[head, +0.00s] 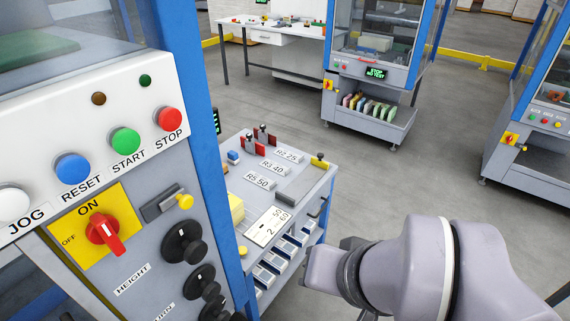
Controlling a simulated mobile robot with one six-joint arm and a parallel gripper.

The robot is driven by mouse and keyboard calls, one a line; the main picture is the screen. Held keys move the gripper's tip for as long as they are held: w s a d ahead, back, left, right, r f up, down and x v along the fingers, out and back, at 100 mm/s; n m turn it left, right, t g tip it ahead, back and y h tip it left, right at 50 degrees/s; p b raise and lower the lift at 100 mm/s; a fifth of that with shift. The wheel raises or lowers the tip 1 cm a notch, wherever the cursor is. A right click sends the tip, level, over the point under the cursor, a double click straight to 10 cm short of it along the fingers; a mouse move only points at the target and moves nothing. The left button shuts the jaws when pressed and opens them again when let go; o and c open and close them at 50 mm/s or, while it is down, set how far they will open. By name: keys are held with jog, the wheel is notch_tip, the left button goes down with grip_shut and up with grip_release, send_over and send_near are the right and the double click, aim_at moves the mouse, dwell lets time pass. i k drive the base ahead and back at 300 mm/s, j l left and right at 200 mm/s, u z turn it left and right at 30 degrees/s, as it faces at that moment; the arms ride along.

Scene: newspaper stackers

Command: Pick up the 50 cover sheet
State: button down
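A white sheet or card (268,226) with printed numbers, apparently including 50 and 60, lies flat on the grey bench (241,190). Behind it on the same bench are small raised plates marked R5 50 (259,181), R3 40 (274,168) and R2 25 (289,156). I cannot tell for certain which piece is the 50 cover sheet. My arm comes in from the lower right, and its end, my gripper (347,246), is right of the bench's front, apart from the sheet. Its fingers are mostly hidden behind my arm.
A control panel with a red switch (103,232) and a blue post (191,70) fill the left. The bench also carries a grey block (301,184), red-and-black clamps and a yellow pad (236,208). Open floor (400,178) lies to the right, with machines beyond.

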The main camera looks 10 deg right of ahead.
aim_at(262, 180)
jog(key=i+l+u, duration=0.1)
jog(key=l+u, duration=0.35)
jog(key=l, duration=0.3)
jog(key=i+l+u, duration=0.2)
jog(key=i+u, duration=0.2)
jog(key=i+l+u, duration=0.55)
jog(key=u, duration=0.2)
jog(key=i+l+u, duration=0.15)
jog(key=l+u, duration=0.2)
jog(key=l, duration=0.2)
